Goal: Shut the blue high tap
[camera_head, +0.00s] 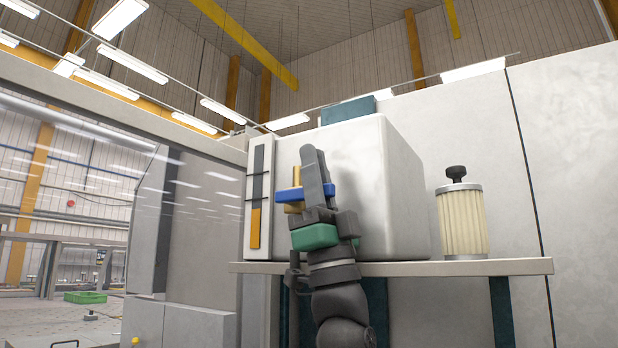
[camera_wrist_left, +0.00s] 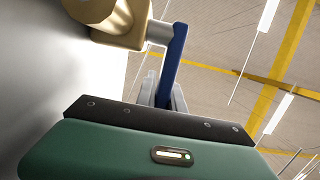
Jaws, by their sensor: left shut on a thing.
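The blue high tap is on the front of a white cabinet, with a brass body (camera_wrist_left: 112,22) and a flat blue lever (camera_head: 288,194). In the head view the lever lies roughly level across the brass part. My left gripper (camera_head: 315,172) reaches up from below in front of the tap and hides part of the lever. In the left wrist view the blue lever (camera_wrist_left: 174,55) runs down between the two grey fingers of my left gripper (camera_wrist_left: 164,90), which are shut on it. My right gripper is not in view.
The white cabinet (camera_head: 395,190) stands on a shelf (camera_head: 500,267). A pleated filter (camera_head: 461,220) with a black knob stands on the shelf to the right. A gauge strip (camera_head: 257,195) is left of the tap. A large glass panel (camera_head: 75,190) fills the left side.

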